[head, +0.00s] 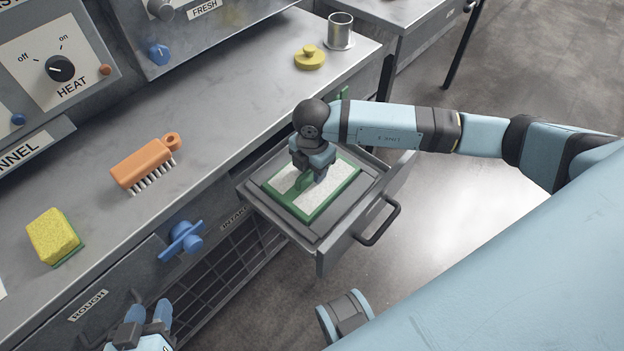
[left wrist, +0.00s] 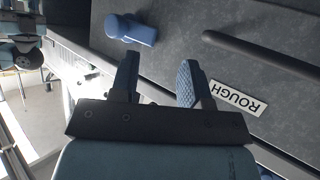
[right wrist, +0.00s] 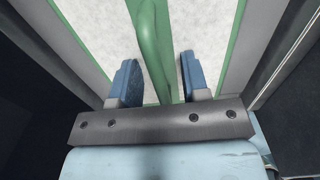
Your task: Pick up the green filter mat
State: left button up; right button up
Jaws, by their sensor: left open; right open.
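The green filter mat (head: 337,196) has a green frame, a white speckled surface and a raised green handle across its middle. It lies in the open drawer marked INTAKE (head: 326,246). My right gripper (head: 308,178) is over the mat, pointing down. In the right wrist view its open fingers (right wrist: 158,82) stand on either side of the green handle (right wrist: 155,45). I cannot tell whether they touch it. My left gripper (head: 148,312) is open and empty in front of the cabinet face, near the ROUGH label (left wrist: 238,98).
An orange brush (head: 142,166) and a yellow-green sponge (head: 54,236) lie on the steel counter. A yellow weight-like knob (head: 309,58) and a metal cup (head: 340,31) stand at its far end. A blue valve knob (head: 183,241) and the drawer handle (head: 378,222) stick out in front.

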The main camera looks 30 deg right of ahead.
grip_shut()
jog(key=shift+r, duration=0.1)
